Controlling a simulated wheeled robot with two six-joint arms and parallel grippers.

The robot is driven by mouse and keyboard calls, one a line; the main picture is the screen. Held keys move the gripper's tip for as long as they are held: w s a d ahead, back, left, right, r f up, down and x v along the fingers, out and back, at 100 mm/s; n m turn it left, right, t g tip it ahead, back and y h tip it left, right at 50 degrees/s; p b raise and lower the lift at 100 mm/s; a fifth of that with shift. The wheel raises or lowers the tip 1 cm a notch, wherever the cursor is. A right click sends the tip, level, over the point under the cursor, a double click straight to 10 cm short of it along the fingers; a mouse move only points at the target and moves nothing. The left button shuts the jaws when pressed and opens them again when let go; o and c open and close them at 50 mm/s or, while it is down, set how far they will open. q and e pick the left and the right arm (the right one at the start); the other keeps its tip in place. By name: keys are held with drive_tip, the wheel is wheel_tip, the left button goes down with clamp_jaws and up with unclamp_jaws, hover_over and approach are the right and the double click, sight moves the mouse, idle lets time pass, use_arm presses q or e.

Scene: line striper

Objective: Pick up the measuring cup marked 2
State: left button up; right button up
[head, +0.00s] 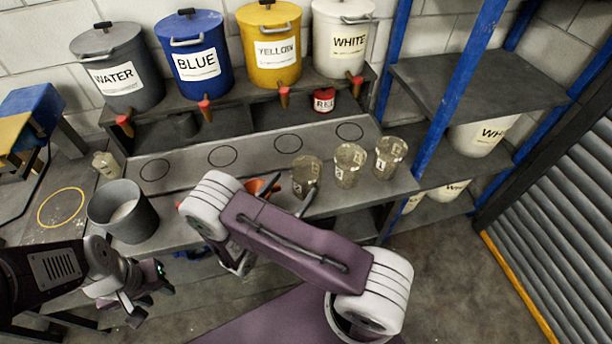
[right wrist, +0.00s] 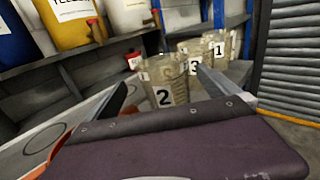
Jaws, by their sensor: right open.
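The measuring cup marked 2 (right wrist: 172,72) is clear and yellowish, upright, and the nearest cup in the right wrist view. In the head view it is the leftmost cup (head: 306,174) on the grey bench. My right gripper (right wrist: 164,90) is open, and the cup shows between its two fingers, towards their tips. I cannot tell whether they touch it. In the head view my right gripper (head: 288,196) is beside the cup, partly hidden by my arm. My left gripper (head: 135,300) is at the lower left, away from the cups; its opening is unclear.
Cups marked 3 (right wrist: 195,66) and 1 (right wrist: 219,50) stand just beyond cup 2. An orange funnel-like thing (head: 262,187) lies close to my right gripper. A grey bucket (head: 122,212) stands at the left of the bench. Drums with orange taps line the back.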

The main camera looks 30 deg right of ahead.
sight(314, 158)
drive_tip(key=shift+w+d+r+p, duration=0.1)
drive_tip(key=shift+d+r+p, duration=0.2)
drive_tip(key=shift+d, duration=0.2)
drive_tip(key=shift+d+r+p, duration=0.2)
drive_tip(key=shift+d+p, duration=0.05)
drive_tip(key=shift+d, duration=0.25)
drive_tip(key=shift+w, duration=0.2)
drive_tip(key=shift+w+f, duration=0.15)
drive_tip(key=shift+w, duration=0.05)
drive_tip(key=p+x, duration=0.2)
drive_tip(key=x, duration=0.3)
drive_tip(key=shift+s+d+r, duration=0.1)
drive_tip(key=shift+d+r, duration=0.1)
drive_tip(key=shift+d, duration=0.1)
drive_tip(key=shift+d+f, duration=0.1)
drive_tip(key=shift+d, duration=0.05)
use_arm(q)
drive_tip(key=r, duration=0.4)
drive_tip(key=shift+s+a, duration=0.4)
use_arm(e)
drive_tip(key=c, duration=1.6)
